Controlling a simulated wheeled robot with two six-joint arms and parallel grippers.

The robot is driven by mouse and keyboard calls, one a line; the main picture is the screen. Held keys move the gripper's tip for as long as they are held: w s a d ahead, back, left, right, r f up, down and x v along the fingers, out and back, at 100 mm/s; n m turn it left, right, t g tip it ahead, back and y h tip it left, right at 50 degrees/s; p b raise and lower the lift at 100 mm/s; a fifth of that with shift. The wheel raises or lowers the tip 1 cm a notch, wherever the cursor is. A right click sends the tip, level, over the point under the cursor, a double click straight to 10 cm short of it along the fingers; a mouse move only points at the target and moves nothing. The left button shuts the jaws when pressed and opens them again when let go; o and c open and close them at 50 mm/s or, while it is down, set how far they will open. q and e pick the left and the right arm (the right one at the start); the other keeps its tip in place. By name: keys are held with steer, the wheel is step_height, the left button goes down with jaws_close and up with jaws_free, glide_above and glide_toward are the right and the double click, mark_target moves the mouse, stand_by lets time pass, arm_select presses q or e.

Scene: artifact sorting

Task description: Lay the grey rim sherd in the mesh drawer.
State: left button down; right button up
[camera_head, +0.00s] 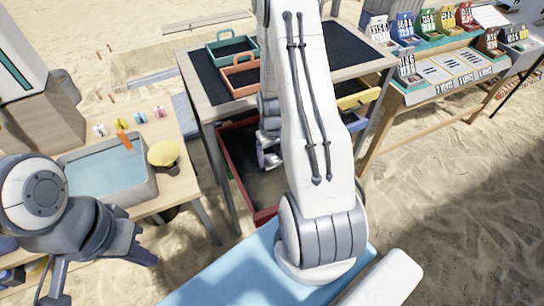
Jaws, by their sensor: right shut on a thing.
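The drawer that looks like the mesh drawer (237,180) has a red rim and a dark floor. It is pulled out below the dark-topped table, partly hidden behind my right arm. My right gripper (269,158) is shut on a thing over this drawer. What it holds is too small and too hidden to make out, and I cannot tell a grey rim sherd apart from the grey fingers. Its height above the drawer floor is unclear. My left gripper (101,279) is at the lower left, away from the drawer, with its fingers spread and nothing seen between them.
The dark-topped table (205,80) holds a green tray (232,47) and an orange tray (240,75). A yellow tray (358,98) shows to the right of my arm. A water basin (110,172) and a yellow round pad (163,153) are on the left table. Sand lies open at right.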

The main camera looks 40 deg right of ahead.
mark_target(272, 161)
steer(key=shift+f, duration=0.3)
steer(key=shift+f, duration=0.15)
steer(key=o, duration=1.4)
step_height(272, 161, up, 12)
steer(key=shift+r+b, duration=0.2)
steer(key=shift+b, duration=0.25)
